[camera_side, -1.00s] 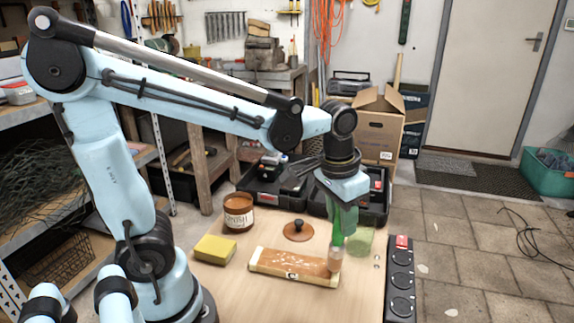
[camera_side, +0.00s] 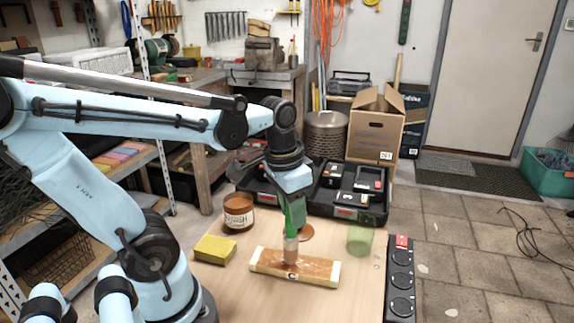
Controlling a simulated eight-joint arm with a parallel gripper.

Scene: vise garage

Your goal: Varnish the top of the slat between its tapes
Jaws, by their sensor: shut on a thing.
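The wooden slat (camera_side: 315,268) lies on the table with a pale tape (camera_side: 255,259) at its left end and another tape (camera_side: 336,274) at its right end. Its top between them looks orange-brown and glossy. My gripper (camera_side: 294,217) is shut on a green-handled brush (camera_side: 291,248) held upright. The brush tip is over the slat, left of its middle, and appears to touch the top. A varnish jar (camera_side: 238,213) stands open behind and left of the slat. Its round brown lid (camera_side: 306,232) lies partly hidden behind the brush.
A yellow sponge (camera_side: 214,249) lies at the left of the table (camera_side: 240,295). A green translucent cup (camera_side: 360,240) stands right of the slat. A black strip with round sockets (camera_side: 400,275) lines the right edge. An open tool case (camera_side: 345,208) sits behind.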

